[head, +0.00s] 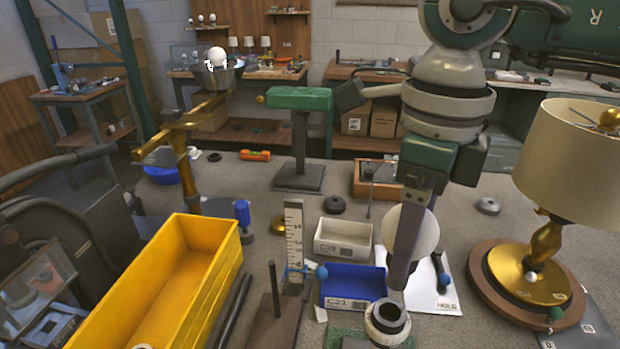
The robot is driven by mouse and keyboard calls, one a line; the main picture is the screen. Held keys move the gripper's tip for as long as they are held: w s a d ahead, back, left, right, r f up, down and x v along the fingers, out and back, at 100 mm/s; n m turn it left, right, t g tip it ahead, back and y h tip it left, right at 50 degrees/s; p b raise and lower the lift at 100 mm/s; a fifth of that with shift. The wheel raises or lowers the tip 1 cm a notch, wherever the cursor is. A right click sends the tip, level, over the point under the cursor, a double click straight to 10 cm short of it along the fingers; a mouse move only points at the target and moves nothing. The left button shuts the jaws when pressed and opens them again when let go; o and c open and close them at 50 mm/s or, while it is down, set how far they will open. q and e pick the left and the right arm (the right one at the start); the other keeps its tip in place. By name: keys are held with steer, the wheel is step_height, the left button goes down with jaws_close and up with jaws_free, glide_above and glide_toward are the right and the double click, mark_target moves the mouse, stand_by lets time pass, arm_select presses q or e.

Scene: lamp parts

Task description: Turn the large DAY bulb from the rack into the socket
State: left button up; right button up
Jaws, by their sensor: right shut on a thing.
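A large white bulb (427,232) shows behind the fingers of my right gripper (398,285). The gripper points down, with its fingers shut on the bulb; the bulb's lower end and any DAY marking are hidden. Right below the fingertips is a round, pale-rimmed socket (388,318) with a dark opening, near the front edge of the picture. The bulb is above it, and I cannot tell whether the two touch. I cannot make out the rack for certain. My left gripper is not in view.
A lamp with a cream shade (570,155) stands close on the right. A yellow bin (228,262) is at left front. A blue bin (330,292) and white bin (343,250) lie left of the gripper, beside an upright ruler (294,245). A green-topped stand (300,98) is behind.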

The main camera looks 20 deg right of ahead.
mark_target(401, 288)
steer(key=shift+d+f+b, duration=0.1)
steer(key=shift+f+b, duration=0.25)
steer(key=shift+f, duration=0.2)
steer(key=shift+f+b, duration=0.6)
steer(key=shift+f, duration=0.2)
steer(key=shift+f+b, duration=0.85)
steer(key=shift+f, duration=0.3)
steer(key=shift+f+b, duration=1.1)
steer(key=shift+f, duration=0.15)
steer(key=shift+f+b, duration=0.6)
steer(key=shift+b, duration=0.15)
